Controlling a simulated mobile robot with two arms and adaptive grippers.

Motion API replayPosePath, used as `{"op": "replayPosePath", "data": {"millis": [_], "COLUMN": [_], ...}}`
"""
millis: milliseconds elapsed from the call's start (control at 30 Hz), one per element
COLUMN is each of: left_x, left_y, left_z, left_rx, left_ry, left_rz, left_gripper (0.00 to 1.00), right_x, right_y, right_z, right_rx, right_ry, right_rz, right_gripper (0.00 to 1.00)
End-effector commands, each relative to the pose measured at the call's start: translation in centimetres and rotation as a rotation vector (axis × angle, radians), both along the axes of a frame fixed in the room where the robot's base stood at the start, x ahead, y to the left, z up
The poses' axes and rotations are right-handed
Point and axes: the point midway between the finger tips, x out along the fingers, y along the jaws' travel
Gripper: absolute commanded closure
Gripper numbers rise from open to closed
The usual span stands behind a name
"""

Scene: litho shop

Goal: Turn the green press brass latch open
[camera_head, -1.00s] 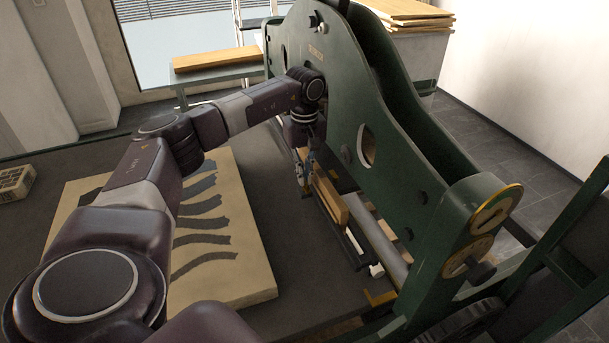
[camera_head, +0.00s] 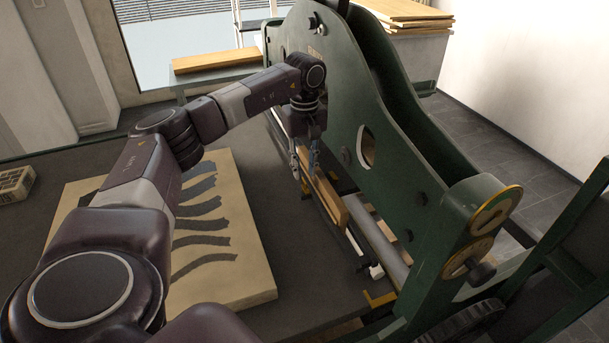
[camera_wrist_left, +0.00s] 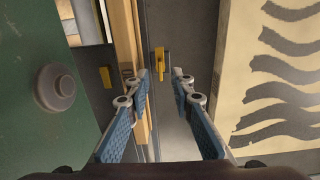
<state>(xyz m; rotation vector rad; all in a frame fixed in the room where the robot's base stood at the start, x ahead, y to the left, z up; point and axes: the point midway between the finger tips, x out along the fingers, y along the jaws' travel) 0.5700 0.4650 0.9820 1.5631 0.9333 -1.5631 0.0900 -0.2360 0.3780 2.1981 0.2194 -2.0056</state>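The green press (camera_head: 395,160) stands at the right of the head view, its tall side plate facing the bed. A small brass latch (camera_wrist_left: 160,62) shows in the left wrist view, just beyond my fingertips on a dark strip beside a wooden bar (camera_wrist_left: 127,45). It also shows as a tiny yellow spot in the head view (camera_head: 306,188). My left gripper (camera_head: 303,171) points down over it, with its fingers apart and nothing between them. In the left wrist view the fingertips (camera_wrist_left: 160,75) lie either side of the latch's line, apparently not touching it. My right gripper is out of view.
A stone slab (camera_head: 235,270) with dark wavy strokes lies on the press bed (camera_head: 290,260) at left. A yellow bracket (camera_head: 379,298) and a roller (camera_head: 385,243) are nearer me. In the left wrist view a round bolt (camera_wrist_left: 57,87) juts from the green plate on the left.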

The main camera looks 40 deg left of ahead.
Motion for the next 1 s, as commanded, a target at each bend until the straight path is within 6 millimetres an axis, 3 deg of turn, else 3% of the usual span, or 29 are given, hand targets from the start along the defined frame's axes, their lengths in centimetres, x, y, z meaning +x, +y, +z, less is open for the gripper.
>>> {"op": "replayPosePath", "data": {"millis": [200,400,600,1000], "left_x": [0.1,0.1,0.0,0.0], "left_y": [0.0,0.0,0.0,0.0], "left_z": [5.0,7.9,8.8,8.8], "left_rx": [-0.001,-0.001,0.0,0.0], "left_ry": [-0.006,-0.004,-0.001,-0.001], "left_rz": [0.0,-0.001,-0.001,0.0], "left_gripper": [0.78,0.78,0.78,0.78], "right_x": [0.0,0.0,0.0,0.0], "right_y": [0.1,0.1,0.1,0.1], "right_z": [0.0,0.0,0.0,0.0], "right_rx": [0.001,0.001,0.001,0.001], "right_ry": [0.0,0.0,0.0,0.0], "right_rz": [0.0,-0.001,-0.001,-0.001], "right_gripper": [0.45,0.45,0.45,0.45]}}
